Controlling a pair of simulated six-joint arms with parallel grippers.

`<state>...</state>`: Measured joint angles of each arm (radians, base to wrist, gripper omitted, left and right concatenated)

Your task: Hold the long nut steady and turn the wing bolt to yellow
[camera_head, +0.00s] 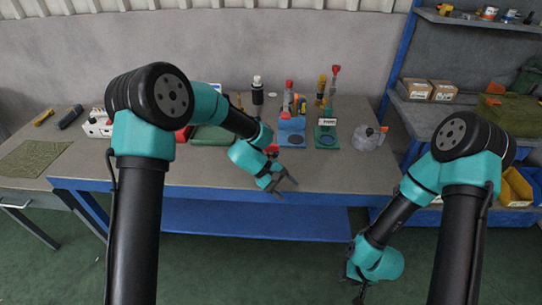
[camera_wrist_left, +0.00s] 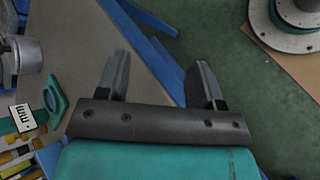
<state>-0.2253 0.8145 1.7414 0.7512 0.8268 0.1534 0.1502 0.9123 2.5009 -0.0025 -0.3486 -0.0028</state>
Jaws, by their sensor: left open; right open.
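I cannot make out a long nut or a wing bolt for certain. A round grey metal piece (camera_head: 367,138) with a small orange-red part stands at the right of the bench. A grey cylindrical part (camera_wrist_left: 27,54) shows at the left edge of the left wrist view; I cannot tell whether it is the same piece. My left gripper (camera_head: 286,185) is open and empty at the bench's front edge; its spread fingers show in the left wrist view (camera_wrist_left: 160,72). My right gripper (camera_head: 352,286) hangs low, in front of the bench, its fingers mostly hidden by its wrist.
A blue stand (camera_head: 291,138) and a green stand (camera_head: 326,138) hold upright tools on the grey bench (camera_head: 225,175). A green mat (camera_head: 35,157) lies far left. Shelves with cardboard boxes (camera_head: 430,90) are at right. The bench front between the arms is clear.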

